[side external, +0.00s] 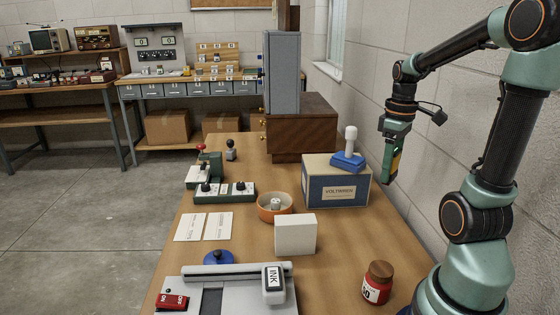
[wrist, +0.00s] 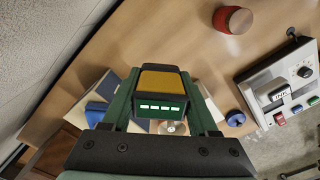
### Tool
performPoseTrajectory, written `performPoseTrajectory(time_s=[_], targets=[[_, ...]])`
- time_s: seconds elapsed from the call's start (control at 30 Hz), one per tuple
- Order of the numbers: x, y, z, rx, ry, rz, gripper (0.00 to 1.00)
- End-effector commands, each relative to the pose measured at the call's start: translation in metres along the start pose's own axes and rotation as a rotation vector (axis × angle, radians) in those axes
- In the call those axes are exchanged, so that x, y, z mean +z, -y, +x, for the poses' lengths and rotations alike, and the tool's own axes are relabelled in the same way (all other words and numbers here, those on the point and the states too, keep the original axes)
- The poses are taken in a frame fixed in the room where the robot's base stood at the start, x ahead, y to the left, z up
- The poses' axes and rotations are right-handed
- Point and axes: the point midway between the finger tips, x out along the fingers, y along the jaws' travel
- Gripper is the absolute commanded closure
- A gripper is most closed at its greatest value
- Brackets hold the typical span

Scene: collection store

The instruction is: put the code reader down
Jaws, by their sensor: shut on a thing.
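The code reader (wrist: 160,88) has a yellow-orange top, a dark body and a lit row of small pale bars on its face. It sits between the two green fingers of my gripper (wrist: 161,102) in the wrist view, and the gripper is shut on it. In the side view my gripper (side external: 391,160) hangs at the right, near the wall, pointing down. A yellow patch of the reader shows there; most of it is hidden by the finger. It appears to be held above the table (side external: 350,255), to the right of the voltmeter box (side external: 352,193).
A blue-based, white-handled thing (side external: 349,160) stands on the voltmeter box. A white box (side external: 295,235), an orange bowl (side external: 274,214) and a red jar (side external: 376,287) stand on the table. A grey INK device (side external: 235,290) is in front. Bare wood lies between white box and jar.

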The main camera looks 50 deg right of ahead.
Motion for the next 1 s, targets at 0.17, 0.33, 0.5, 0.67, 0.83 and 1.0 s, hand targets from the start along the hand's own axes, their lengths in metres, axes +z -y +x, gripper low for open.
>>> performPoseTrajectory(time_s=[0.17,0.33,0.5,0.67,0.83,1.0], targets=[[0.001,0.001,0.040,-0.007,0.007,0.000,1.00],[0.002,0.002,0.082,-0.007,0.007,-0.001,1.00],[0.001,0.002,0.122,-0.007,0.007,-0.001,1.00],[0.001,0.001,0.145,-0.004,0.004,-0.002,1.00],[0.000,0.001,0.155,-0.002,0.002,-0.002,1.00],[0.001,0.001,0.173,-0.005,0.005,-0.002,1.00]])
